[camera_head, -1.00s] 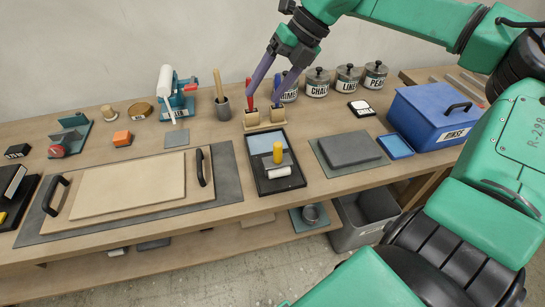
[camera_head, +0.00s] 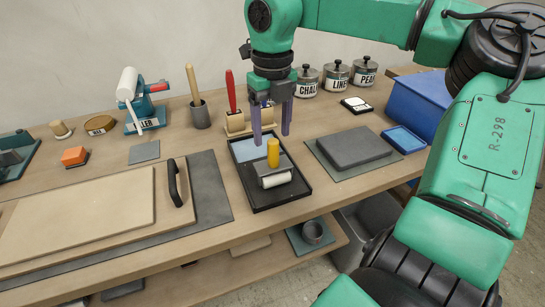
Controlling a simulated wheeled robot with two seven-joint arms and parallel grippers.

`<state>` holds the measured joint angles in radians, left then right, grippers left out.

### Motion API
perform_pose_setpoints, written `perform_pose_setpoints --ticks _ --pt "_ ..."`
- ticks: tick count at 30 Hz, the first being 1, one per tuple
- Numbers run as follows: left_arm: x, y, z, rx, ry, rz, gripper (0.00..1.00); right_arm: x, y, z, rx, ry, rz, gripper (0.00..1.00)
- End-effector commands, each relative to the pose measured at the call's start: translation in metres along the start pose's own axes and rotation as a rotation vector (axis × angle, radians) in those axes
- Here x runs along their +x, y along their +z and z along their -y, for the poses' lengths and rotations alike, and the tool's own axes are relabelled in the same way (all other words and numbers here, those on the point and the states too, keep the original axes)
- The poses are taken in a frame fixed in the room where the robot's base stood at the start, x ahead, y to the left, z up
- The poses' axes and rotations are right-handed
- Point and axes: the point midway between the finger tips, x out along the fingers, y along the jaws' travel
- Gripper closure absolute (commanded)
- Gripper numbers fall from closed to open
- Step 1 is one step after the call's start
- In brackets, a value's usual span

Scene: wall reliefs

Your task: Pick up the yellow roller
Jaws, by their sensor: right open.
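The yellow roller has an upright yellow handle (camera_head: 273,153) and a white cylinder (camera_head: 276,181) in a grey frame. It rests in a black tray (camera_head: 268,203) with a light blue area at its far end. My right gripper (camera_head: 271,140) is open and points down over the tray, its two purple fingers apart. The fingers show on either side of the handle's top in the picture, apart from it and seemingly behind it. My left gripper is not in view.
A wooden holder with a red-handled tool (camera_head: 231,92) stands behind the tray. A grey slab (camera_head: 353,147) lies to its right, and a wooden board with a black handle (camera_head: 174,183) to its left. Lidded jars (camera_head: 307,82) and a blue box (camera_head: 418,105) stand farther right.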

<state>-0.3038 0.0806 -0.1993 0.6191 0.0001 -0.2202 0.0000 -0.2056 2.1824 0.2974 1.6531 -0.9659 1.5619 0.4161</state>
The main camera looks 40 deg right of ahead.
Motion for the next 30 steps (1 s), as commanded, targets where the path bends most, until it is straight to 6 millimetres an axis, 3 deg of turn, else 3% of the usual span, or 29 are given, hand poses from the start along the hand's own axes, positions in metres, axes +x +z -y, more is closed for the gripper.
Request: perform_pose_setpoints --ticks 12,19,24,30 --pt "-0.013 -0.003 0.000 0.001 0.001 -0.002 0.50 0.065 -0.002 0.003 0.001 0.001 -0.002 0.32" --pt "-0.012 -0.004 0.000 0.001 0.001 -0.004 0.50 0.070 -0.001 0.004 0.000 -0.001 0.002 0.32" --pt "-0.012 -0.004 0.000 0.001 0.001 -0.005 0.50 0.069 -0.001 0.004 0.000 0.000 0.002 0.97" --pt "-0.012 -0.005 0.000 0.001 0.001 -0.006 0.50 0.069 -0.001 0.004 0.000 0.000 0.002 1.00"
